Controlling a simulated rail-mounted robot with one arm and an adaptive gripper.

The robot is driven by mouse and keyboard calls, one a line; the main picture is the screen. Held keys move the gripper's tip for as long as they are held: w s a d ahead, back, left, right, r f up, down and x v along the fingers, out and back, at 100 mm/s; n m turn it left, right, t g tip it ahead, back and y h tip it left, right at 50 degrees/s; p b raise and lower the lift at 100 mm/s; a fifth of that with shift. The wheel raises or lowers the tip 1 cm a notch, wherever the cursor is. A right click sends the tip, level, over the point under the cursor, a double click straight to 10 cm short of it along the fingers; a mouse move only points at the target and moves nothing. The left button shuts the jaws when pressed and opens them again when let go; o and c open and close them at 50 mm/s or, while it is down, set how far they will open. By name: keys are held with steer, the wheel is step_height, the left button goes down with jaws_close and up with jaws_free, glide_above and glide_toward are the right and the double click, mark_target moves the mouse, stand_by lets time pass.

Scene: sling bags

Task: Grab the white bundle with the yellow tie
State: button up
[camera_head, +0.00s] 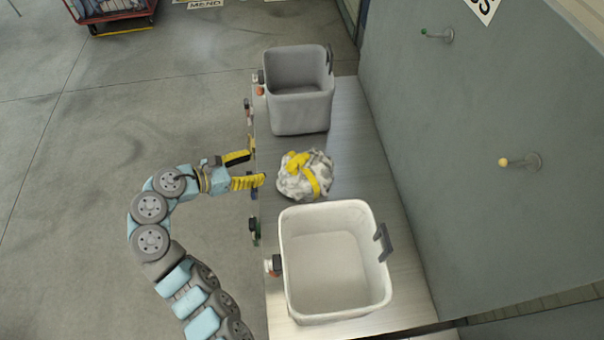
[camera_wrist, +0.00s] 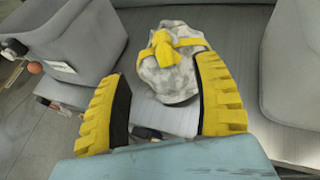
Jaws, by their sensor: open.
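The white bundle with the yellow tie (camera_head: 291,186) sits on the metal table between two bins. It is rounded, white with grey patches, and yellow bands cross its top. It also shows in the wrist view (camera_wrist: 172,81), ahead of and between my fingers. My gripper (camera_head: 261,167) has yellow ribbed fingers and is at the table's left edge, just left of the bundle. In the wrist view my gripper (camera_wrist: 168,98) is open, with nothing between the fingertips but the near part of the bundle beyond them. I cannot tell whether either finger touches it.
A grey bin (camera_head: 300,112) stands behind the bundle and an empty white bin (camera_head: 284,232) in front of it. The metal table (camera_head: 348,140) has bare room right of the bundle. A grey wall panel (camera_head: 450,120) with pegs rises at the right. Small items line the table's left edge.

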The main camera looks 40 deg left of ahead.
glide_toward(301, 156)
steer(key=x, duration=0.5)
steer(key=shift+w+d+r+b, duration=0.15)
steer(key=shift+w+b, duration=0.15)
steer(key=shift+f+x, duration=0.2)
steer(key=shift+x, duration=2.5)
steer(key=shift+s, duration=0.15)
jaws_close()
